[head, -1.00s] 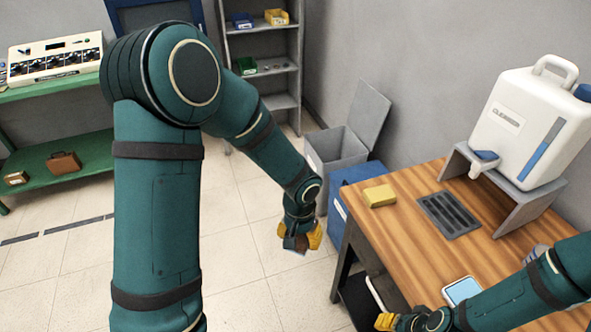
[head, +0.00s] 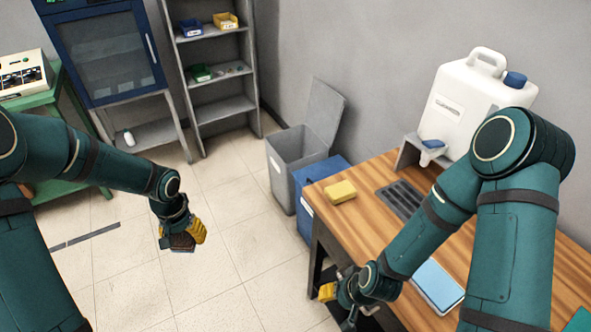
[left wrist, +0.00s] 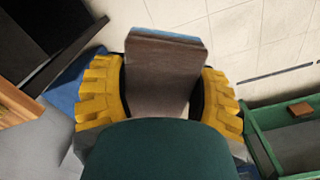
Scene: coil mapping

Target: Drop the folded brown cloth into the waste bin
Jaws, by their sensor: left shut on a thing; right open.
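The folded brown cloth (left wrist: 165,75) is held between the yellow fingers of my left gripper (left wrist: 160,92) in the left wrist view. In the head view the cloth (head: 182,242) hangs at the tip of my left gripper (head: 183,234), above the tiled floor and left of the bin. The waste bin (head: 292,165) is a grey box with its lid (head: 326,112) raised, standing on the floor against the wall. My right gripper (head: 335,305) is low by the front left edge of the wooden table, open; its fingers are partly hidden.
A blue box (head: 309,208) stands between bin and table (head: 360,210). The table bears a yellow sponge (head: 341,191), a dark grate (head: 398,198), a light blue pad (head: 438,285) and a white jug (head: 465,100). Shelves (head: 226,110) and a blue cabinet (head: 107,55) stand behind. Floor left of the bin is clear.

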